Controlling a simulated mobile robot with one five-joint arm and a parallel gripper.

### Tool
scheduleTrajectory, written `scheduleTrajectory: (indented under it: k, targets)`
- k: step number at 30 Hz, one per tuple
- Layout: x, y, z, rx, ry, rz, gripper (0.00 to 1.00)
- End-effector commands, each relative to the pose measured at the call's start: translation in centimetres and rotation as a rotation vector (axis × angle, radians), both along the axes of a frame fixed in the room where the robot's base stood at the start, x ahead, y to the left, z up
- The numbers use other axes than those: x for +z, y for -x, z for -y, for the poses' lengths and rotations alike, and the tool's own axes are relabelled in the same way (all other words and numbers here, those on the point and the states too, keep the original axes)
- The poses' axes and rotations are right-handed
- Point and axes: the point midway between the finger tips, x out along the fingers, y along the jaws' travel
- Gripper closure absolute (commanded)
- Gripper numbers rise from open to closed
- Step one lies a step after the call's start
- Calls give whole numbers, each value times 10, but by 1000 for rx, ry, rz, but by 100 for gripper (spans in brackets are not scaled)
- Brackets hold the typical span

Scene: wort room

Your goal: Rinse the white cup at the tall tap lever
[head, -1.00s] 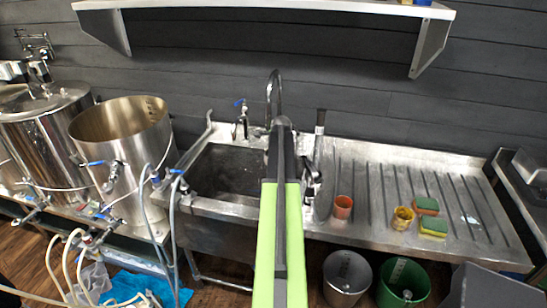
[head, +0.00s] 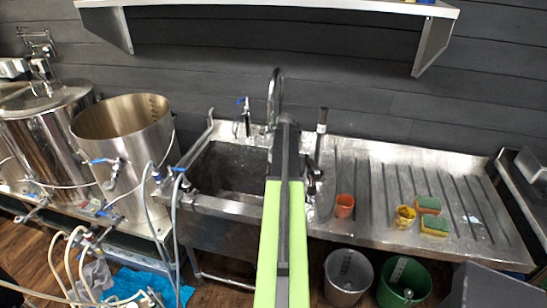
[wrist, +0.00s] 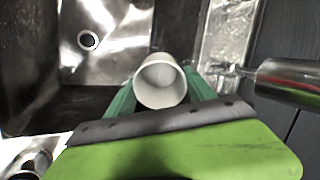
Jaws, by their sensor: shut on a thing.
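The white cup (wrist: 161,80) shows in the wrist view, its open mouth facing the camera. My gripper (wrist: 158,92) is shut on it, with a green finger on each side. The cup is over the sink (head: 228,168), whose drain (wrist: 88,40) lies below and to the left in the wrist view. In the head view my arm hides the cup and gripper. The tall curved tap (head: 274,95) stands at the sink's back edge. A smaller tap with a blue lever (head: 242,102) is left of it.
An orange cup (head: 344,205), a yellow cup (head: 404,217) and sponges (head: 430,205) stand on the drainboard (head: 370,170). A metal cylinder (wrist: 290,82) is close to the right of the cup in the wrist view. Steel kettles (head: 122,140) stand left; a shelf hangs above.

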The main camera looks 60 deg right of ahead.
Motion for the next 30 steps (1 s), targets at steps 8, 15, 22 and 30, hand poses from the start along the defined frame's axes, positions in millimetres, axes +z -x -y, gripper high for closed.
scheduleTrajectory:
  k: [8, 15, 22, 30]
  targets:
    - [0, 14, -12, -2, 0, 0, 77]
    - [0, 31, -28, -2, 0, 0, 77]
    - [0, 46, -42, -1, 0, 0, 77]
    - [0, 60, -54, -2, 0, 0, 77]
